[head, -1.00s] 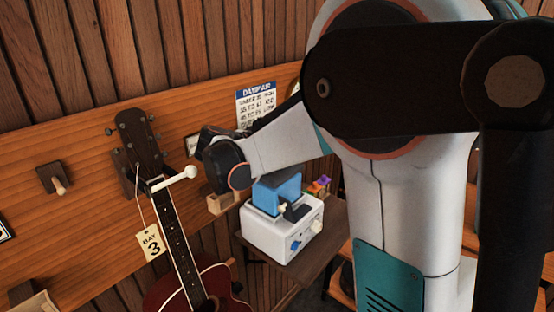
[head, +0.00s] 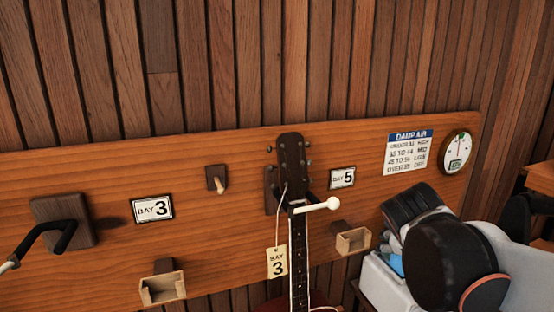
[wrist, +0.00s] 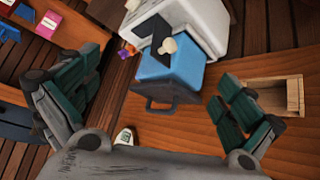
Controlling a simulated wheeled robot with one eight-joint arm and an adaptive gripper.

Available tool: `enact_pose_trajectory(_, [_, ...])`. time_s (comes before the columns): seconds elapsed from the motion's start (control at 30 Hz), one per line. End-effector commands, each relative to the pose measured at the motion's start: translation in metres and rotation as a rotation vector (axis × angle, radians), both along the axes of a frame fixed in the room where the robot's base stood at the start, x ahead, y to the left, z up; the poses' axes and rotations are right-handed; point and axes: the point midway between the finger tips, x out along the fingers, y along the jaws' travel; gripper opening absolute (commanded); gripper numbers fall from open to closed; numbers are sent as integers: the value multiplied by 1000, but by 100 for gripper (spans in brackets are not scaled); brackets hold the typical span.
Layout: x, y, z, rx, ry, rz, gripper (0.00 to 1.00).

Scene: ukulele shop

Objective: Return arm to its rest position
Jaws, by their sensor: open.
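My gripper (wrist: 155,88) is open in the wrist view, its two dark green fingers wide apart with nothing held between them. Beyond the fingers a blue container (wrist: 170,75) with a dark handle sits at a white machine (wrist: 205,25); no finger visibly touches it. In the head view the dark and white end part of my arm (head: 450,262) is at the lower right, in front of the white machine (head: 375,283).
A ukulele (head: 298,245) tagged Bay 3 hangs beside the Bay 5 sign (head: 342,178). A black hook (head: 62,228), a peg (head: 217,180) and small wooden boxes (head: 163,288) stick out from the board. An open wooden box (wrist: 275,95) is near the right finger.

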Motion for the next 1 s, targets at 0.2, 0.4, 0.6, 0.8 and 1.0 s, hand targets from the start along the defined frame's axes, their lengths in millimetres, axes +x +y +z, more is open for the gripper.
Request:
enact_pose_trajectory(0.2, [-63,43,-36,78,64,267,100])
enact_pose_trajectory(0.4, [-106,80,-64,120,68,488,100])
enact_pose_trajectory(0.6, [-126,99,-77,135,53,605,100])
enact_pose_trajectory(0.8, [-128,103,-78,135,48,626,100])
enact_pose_trajectory(1.0, [-128,102,-78,136,49,625,100])
